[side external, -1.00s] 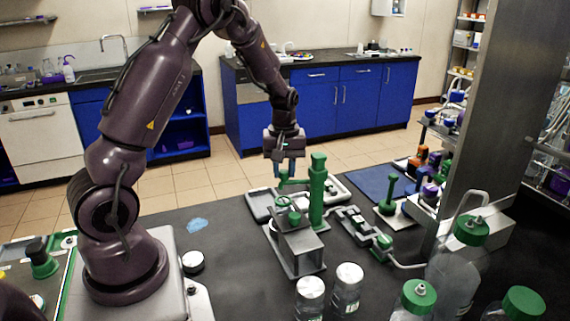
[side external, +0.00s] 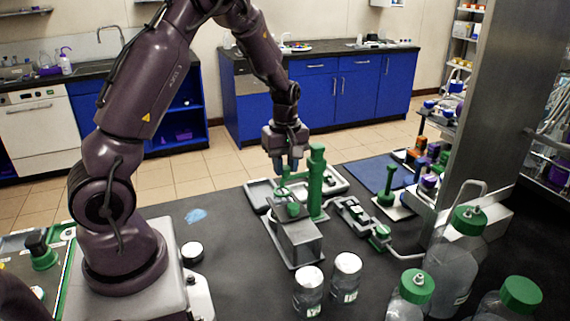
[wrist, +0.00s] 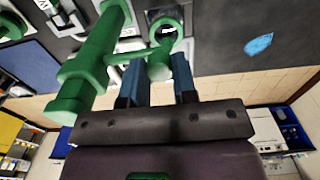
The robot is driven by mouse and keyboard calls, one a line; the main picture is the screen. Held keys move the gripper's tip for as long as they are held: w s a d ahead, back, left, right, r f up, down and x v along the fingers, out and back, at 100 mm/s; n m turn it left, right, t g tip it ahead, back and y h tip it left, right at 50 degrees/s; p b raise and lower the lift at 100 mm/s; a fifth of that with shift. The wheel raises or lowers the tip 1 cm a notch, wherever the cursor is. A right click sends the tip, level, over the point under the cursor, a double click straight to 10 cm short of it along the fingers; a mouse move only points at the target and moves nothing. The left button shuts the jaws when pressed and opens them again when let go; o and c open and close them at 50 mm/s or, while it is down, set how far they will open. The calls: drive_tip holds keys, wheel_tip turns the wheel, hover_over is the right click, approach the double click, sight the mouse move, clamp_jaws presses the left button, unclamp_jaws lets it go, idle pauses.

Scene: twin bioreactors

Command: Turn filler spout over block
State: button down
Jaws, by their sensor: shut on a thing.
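The filler is a tall green post (side external: 316,185) with a short green side arm, the spout (side external: 288,181), reaching left from its upper part. My gripper (side external: 287,168) points down beside the post, at the spout's outer end. In the wrist view, my gripper's blue fingers (wrist: 158,75) stand either side of a green upright cylinder (wrist: 160,64) at the spout's end and are shut on it. The post (wrist: 92,62) is to the left there, and a green ring (wrist: 178,24) shows just beyond the cylinder. A grey metal block (side external: 301,243) stands in front of the post.
Two lidded jars (side external: 345,278) stand in front of the block. Green-capped bottles (side external: 455,255) fill the front right near a metal column (side external: 480,130).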

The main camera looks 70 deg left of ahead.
drive_tip(key=shift+r, duration=0.1)
drive_tip(key=c, duration=0.9)
unclamp_jaws()
wheel_tip(320, 180, up, 13)
